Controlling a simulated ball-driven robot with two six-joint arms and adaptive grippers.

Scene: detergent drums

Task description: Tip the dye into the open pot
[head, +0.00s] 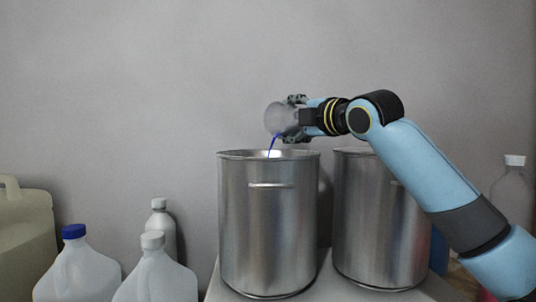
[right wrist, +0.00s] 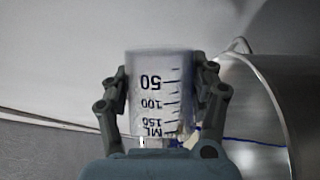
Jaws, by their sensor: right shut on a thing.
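My right gripper (head: 297,119) is shut on a clear measuring cup (head: 277,118) and holds it tilted above the left metal pot (head: 268,230). A thin stream of blue dye (head: 272,145) runs from the cup down to the pot's open top. The pot's inside is mostly hidden. In the right wrist view, the gripper fingers (right wrist: 168,95) clasp the cup (right wrist: 155,85) from both sides; its printed scale appears upside down. The pot's rim (right wrist: 262,90) is to the right of the cup there, with a blue line beside it. My left gripper is not in view.
A second metal pot (head: 380,235) stands close on the right, partly behind my right arm. White jugs (head: 75,272), a small white bottle (head: 160,222) and a beige canister (head: 25,240) stand at left. A clear bottle (head: 514,190) is at the far right.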

